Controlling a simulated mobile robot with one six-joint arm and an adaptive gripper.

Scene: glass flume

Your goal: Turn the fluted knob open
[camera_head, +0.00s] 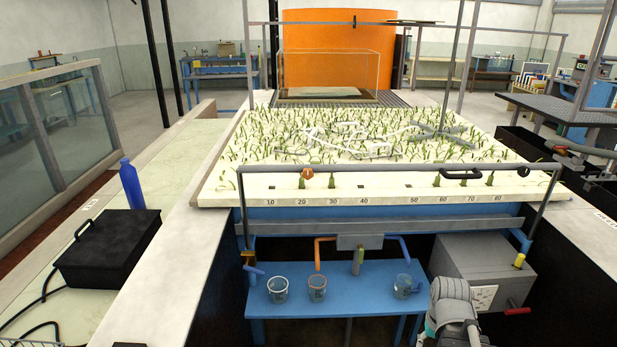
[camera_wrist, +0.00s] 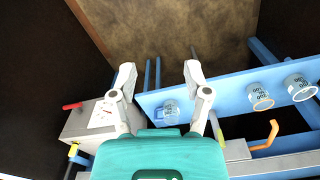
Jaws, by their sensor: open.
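I cannot tell for sure which part is the fluted knob. A small orange-brown round piece (camera_head: 306,173) sits on the front rail above the 20 and 30 marks. A yellow fitting (camera_head: 519,260) is on the grey box (camera_head: 480,262) at lower right, and another yellowish fitting (camera_head: 358,262) hangs under the middle channel. My gripper (camera_wrist: 160,75) is open and empty in the wrist view, its two fingers apart, with a clear beaker (camera_wrist: 170,108) seen between them. In the head view my arm is at the bottom right, its fingertips not clearly visible.
A blue bench (camera_head: 335,300) with clear beakers stands under the planted flume bed (camera_head: 350,183). A red handle (camera_head: 517,311) sticks out by the grey box. An orange pipe (camera_head: 318,250) bends down. A blue bottle (camera_head: 132,185) and black case (camera_head: 108,250) stand at left.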

